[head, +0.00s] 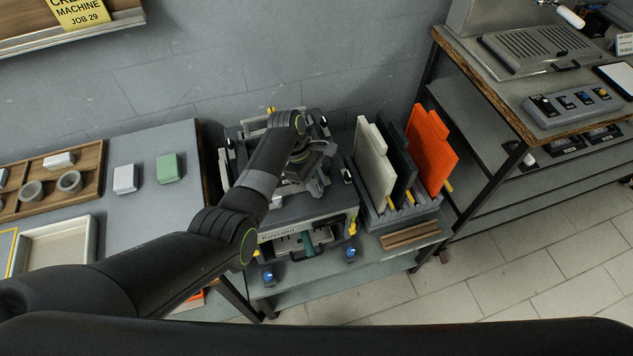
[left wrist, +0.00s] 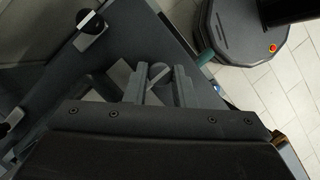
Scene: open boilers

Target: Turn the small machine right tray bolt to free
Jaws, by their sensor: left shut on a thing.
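The small machine (head: 300,228) stands on the low table in the head view, with my left arm reaching over its top. My left gripper (head: 313,180) is down on the machine's top, right of its middle. In the left wrist view, the two fingers of my left gripper (left wrist: 159,88) are closed on a round dark bolt head (left wrist: 158,72) with a pale line across it. This bolt is hidden in the head view, and I cannot tell which tray bolt it is. Another dark knob (left wrist: 90,22) with a white stripe sits apart on the machine. My right gripper is not in view.
A rack of upright panels, with an orange panel (head: 430,150) among them, stands close to the machine's right. A side table (head: 140,215) with a wooden tray (head: 85,203) is on the left. A taller bench (head: 505,92) is at the right.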

